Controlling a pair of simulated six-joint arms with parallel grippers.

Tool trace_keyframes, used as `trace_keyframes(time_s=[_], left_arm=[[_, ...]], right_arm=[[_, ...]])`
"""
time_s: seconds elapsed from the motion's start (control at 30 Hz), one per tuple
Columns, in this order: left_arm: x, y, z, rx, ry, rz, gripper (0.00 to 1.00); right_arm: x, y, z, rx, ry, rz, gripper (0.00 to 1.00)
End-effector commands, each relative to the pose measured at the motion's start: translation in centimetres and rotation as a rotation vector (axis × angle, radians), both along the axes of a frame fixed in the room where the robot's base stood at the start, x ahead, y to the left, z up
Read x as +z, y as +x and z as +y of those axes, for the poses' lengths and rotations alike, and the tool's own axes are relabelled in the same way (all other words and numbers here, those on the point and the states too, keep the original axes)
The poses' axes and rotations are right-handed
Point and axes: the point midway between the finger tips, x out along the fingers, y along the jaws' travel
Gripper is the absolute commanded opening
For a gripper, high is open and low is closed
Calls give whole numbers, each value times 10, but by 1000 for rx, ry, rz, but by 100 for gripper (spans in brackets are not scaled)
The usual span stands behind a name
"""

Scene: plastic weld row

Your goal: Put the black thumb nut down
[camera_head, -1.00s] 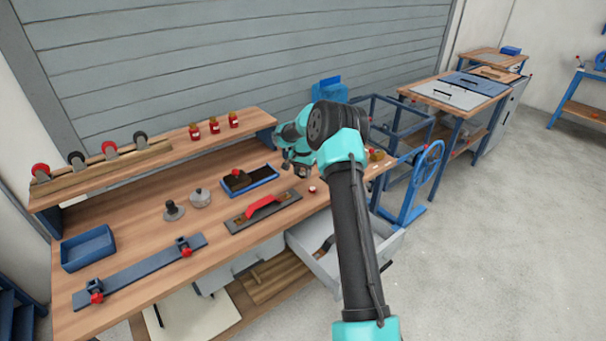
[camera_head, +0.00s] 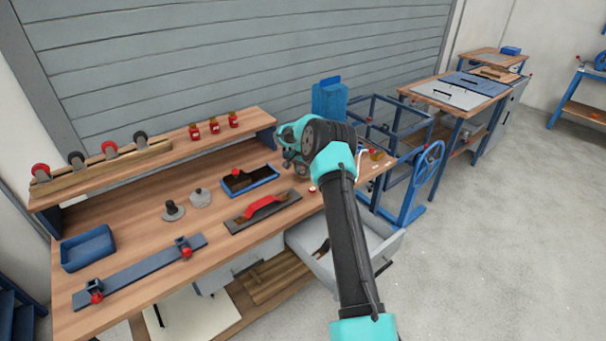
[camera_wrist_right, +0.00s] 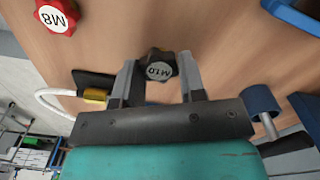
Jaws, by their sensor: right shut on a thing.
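The black thumb nut (camera_wrist_right: 159,66), a lobed knob with a white M10 label, sits between the fingertips of my right gripper (camera_wrist_right: 158,75) in the right wrist view. The gripper is shut on it, over the wooden bench top (camera_wrist_right: 215,25); whether the nut touches the wood I cannot tell. In the head view my right gripper (camera_head: 291,166) is above the bench's right part, and the nut is hidden there. A red thumb nut (camera_wrist_right: 56,16) marked M8 lies on the wood, apart from the gripper. My left gripper is not in view.
A blue tray with a dark pad (camera_head: 249,181) and a red-handled float (camera_head: 263,209) lie left of the gripper. A white cable with a brass end (camera_wrist_right: 95,95) is close to one finger. An open drawer (camera_head: 345,255) juts out below the bench.

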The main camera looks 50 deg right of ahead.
Motion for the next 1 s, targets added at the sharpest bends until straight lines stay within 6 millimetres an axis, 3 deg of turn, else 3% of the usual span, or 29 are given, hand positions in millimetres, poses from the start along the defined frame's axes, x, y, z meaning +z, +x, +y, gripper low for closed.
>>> trace_keyframes(time_s=[0.13, 0.53, 0.57, 0.6, 0.8, 1.0], left_arm=[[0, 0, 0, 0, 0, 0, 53], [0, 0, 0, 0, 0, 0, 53], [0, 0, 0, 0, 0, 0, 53], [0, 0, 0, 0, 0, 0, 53], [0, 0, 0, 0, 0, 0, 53], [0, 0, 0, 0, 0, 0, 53]], right_arm=[[-14, 0, 0, 0, -1, -1, 17], [-17, 0, 0, 0, -1, -1, 17], [-17, 0, 0, 0, -1, -1, 39], [-17, 0, 0, 0, -1, -1, 43], [-17, 0, 0, 0, -1, -1, 62], [-17, 0, 0, 0, -1, -1, 63]])
